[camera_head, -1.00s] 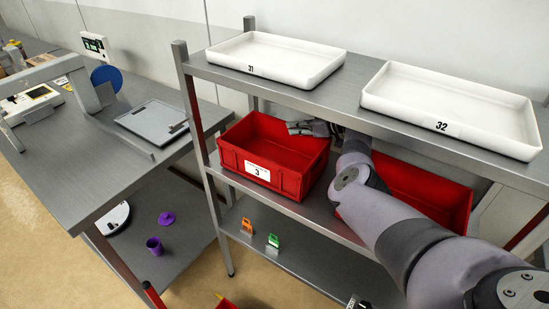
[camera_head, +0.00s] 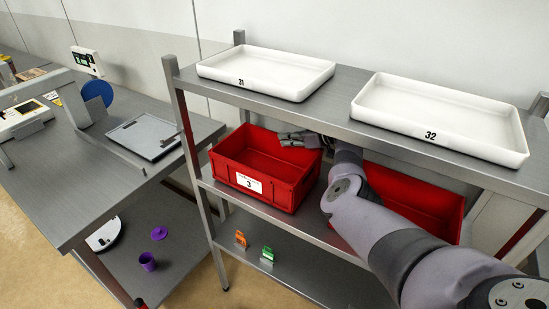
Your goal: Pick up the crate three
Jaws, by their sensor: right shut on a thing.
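Crate three (camera_head: 283,194) is a red open box with a white label marked 3. It stands on the middle shelf of the metal rack, at the left end. My right gripper (camera_head: 292,139) is at the crate's far right rim, under the top shelf, shut on the crate's rim. My right arm comes in from the lower right and crosses in front of the rack. The crate looks empty. My left gripper does not show.
White trays 31 (camera_head: 265,72) and 32 (camera_head: 440,118) sit on the top shelf, close above the crate. Another red crate (camera_head: 420,200) is to the right, partly behind my arm. Orange (camera_head: 240,238) and green (camera_head: 267,254) clips lie on the lower shelf. A workbench (camera_head: 95,170) stands left.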

